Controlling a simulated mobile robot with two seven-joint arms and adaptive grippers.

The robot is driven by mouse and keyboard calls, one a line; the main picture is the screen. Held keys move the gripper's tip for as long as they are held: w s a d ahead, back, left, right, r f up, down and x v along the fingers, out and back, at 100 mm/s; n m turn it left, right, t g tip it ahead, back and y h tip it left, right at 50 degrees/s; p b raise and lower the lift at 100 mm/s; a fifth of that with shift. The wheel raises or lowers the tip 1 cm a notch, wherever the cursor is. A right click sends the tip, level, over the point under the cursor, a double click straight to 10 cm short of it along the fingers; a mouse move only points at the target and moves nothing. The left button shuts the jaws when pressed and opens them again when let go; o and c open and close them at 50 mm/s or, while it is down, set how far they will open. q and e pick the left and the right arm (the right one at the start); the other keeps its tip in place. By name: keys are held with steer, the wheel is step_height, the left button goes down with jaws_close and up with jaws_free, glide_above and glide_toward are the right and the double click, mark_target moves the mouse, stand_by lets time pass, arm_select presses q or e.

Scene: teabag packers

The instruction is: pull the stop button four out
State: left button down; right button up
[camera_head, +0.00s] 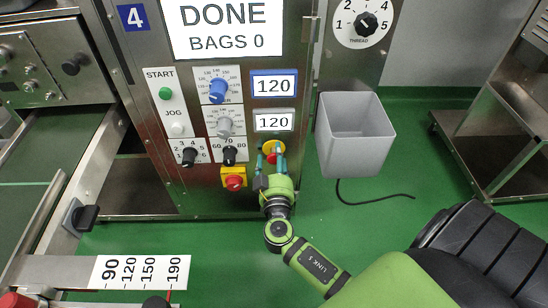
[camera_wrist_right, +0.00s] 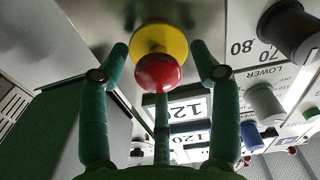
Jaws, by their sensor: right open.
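Panel four (camera_head: 132,17) carries a red mushroom stop button on a round yellow base (camera_head: 267,146). In the head view my right gripper (camera_head: 271,158) is in front of it and partly hides it. In the right wrist view the red button (camera_wrist_right: 159,73) sits in front of its yellow collar (camera_wrist_right: 158,40), between the spread green fingers of the right gripper (camera_wrist_right: 160,80). The fingers are open, with one on each side and another below. I cannot tell whether any finger touches the button. My left gripper is not in view.
A red knob on a yellow square base (camera_head: 233,181) is just left of the right gripper. Black (camera_head: 229,155), grey (camera_head: 225,127) and blue (camera_head: 219,91) knobs are above. A grey bin (camera_head: 355,166) hangs to the right. Green floor lies below.

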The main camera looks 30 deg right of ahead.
steer(key=v, duration=1.1)
steer(key=shift+s+a, duration=0.25)
